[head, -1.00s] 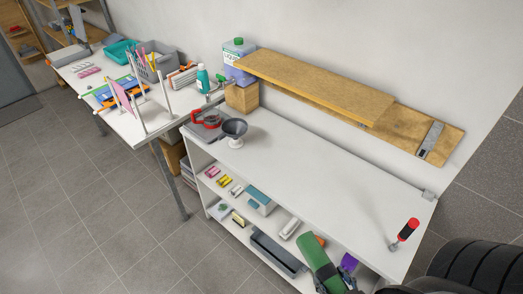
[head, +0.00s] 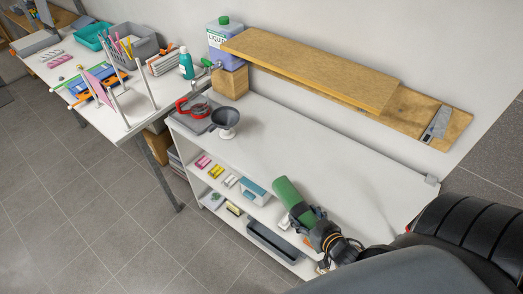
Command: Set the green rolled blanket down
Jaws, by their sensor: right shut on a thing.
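The green rolled blanket (head: 289,196) is a plain green cylinder, tilted, with its free end toward the upper left. My right gripper (head: 312,222) is dark grey and shut around its lower right end, which the fingers partly hide. The blanket overlaps the front edge of the white shelf unit's top (head: 310,158) in the picture. I cannot tell whether it touches that top or is held above it. My left gripper is not in view.
A wooden wall shelf (head: 310,66) runs behind. The middle of the top is clear. Small items and a dark tray (head: 272,243) fill the lower shelves.

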